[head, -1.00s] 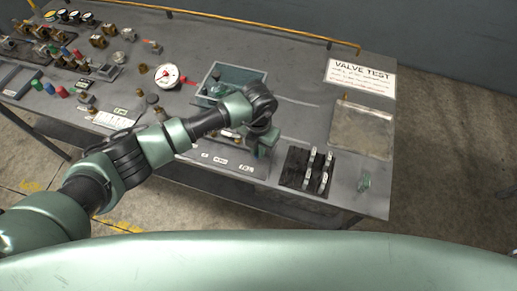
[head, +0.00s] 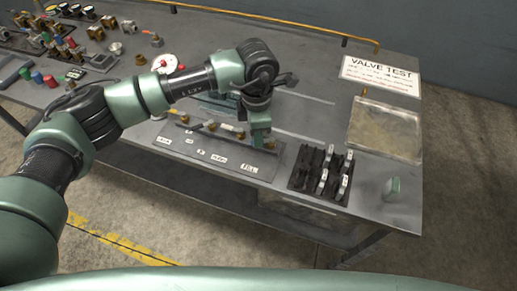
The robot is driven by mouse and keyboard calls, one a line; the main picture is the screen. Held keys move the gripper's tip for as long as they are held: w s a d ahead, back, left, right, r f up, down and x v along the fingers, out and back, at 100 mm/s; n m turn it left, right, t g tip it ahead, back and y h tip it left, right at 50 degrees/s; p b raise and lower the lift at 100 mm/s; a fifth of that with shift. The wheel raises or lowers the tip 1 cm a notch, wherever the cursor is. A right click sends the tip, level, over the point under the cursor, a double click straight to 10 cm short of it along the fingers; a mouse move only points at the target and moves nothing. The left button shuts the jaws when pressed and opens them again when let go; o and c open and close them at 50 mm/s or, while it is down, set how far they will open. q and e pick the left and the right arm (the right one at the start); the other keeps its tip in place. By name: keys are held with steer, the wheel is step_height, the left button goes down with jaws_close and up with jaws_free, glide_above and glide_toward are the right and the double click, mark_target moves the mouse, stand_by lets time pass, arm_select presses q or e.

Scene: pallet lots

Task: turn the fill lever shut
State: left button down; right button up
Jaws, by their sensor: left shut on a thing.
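My left gripper (head: 259,142) reaches down over the right end of the grey valve panel (head: 205,151), just behind the FILL label (head: 249,168). It is shut on the fill lever, which the fingers mostly hide; I cannot tell the lever's exact angle. A brass fitting (head: 271,144) shows right beside the fingers. More brass valves (head: 212,126) stand in a row to the left along the panel, each with a white label in front. My right gripper is not in view.
A black rack with upright pale-topped pieces (head: 322,172) stands just right of the panel. A shallow tray (head: 385,133) and the VALVE TEST sign (head: 380,75) lie further right. A red-and-white gauge (head: 165,63) stands behind my arm.

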arm_select(q)
steer(key=m+b, duration=0.1)
steer(key=w+m+b, duration=0.1)
steer(key=b, duration=0.1)
steer(key=m+b, duration=0.1)
steer(key=b, duration=0.1)
steer(key=shift+w+f+m, duration=0.2)
steer(key=shift+f+m, duration=0.05)
steer(key=shift+m, duration=0.05)
steer(key=shift+w+r+m+b, duration=0.15)
steer(key=shift+w+m+b, duration=0.05)
steer(key=shift+m+b, duration=0.5)
steer(key=shift+w+r+m+b, duration=0.1)
steer(key=shift+w+m+b, duration=0.1)
steer(key=shift+m+b, duration=0.45)
steer(key=c, duration=1.5)
jaws_free()
steer(key=shift+o, duration=0.2)
steer(key=shift+r, duration=0.1)
